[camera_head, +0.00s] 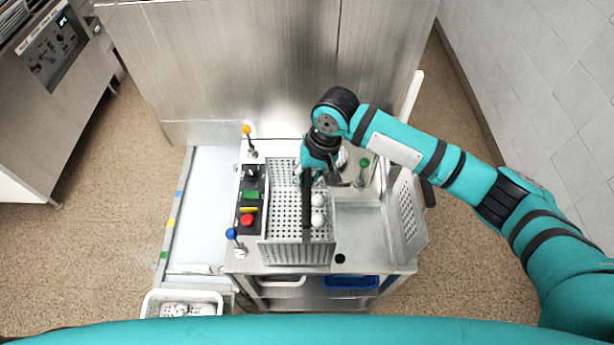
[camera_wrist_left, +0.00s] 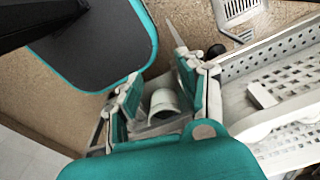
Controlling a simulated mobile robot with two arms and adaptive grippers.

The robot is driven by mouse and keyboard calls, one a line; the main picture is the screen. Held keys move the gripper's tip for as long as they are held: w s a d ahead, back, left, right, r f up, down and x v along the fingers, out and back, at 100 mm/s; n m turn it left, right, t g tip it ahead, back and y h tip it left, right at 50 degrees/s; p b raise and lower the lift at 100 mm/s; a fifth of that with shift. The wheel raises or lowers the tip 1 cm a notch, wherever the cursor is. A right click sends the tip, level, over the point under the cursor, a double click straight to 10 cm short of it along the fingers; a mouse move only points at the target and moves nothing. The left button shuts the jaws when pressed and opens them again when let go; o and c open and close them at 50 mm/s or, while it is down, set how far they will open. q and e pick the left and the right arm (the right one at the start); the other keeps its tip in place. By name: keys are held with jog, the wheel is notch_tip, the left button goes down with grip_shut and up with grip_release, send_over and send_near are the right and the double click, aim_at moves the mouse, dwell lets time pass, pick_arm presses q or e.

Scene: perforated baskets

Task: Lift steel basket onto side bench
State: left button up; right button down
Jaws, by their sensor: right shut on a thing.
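The perforated steel basket (camera_head: 283,195) sits on the steel station's top in the head view. A dark bar (camera_head: 307,215) runs lengthwise over it, and white round items (camera_head: 318,209) lie inside it. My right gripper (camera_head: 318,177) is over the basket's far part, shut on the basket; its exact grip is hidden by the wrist. A pale, low side bench (camera_head: 202,205) with coloured edge marks lies left of the station. My left gripper (camera_wrist_left: 158,98) shows in the left wrist view with its fingers apart. A white rounded thing (camera_wrist_left: 163,105) shows between them; I cannot tell whether they touch it.
A control box (camera_head: 249,200) with a red button stands left of the basket. Knobbed posts, orange (camera_head: 247,130), blue (camera_head: 232,234) and green (camera_head: 364,163), rise nearby. A perforated panel (camera_head: 409,213) stands right. A white basket (camera_head: 182,302) is at lower left. The side bench's middle looks clear.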

jog(key=shift+f, duration=0.45)
dwell(0.4)
jog(key=c, duration=1.2)
grip_release()
jog(key=shift+s+f, duration=0.1)
jog(key=v, duration=1.2)
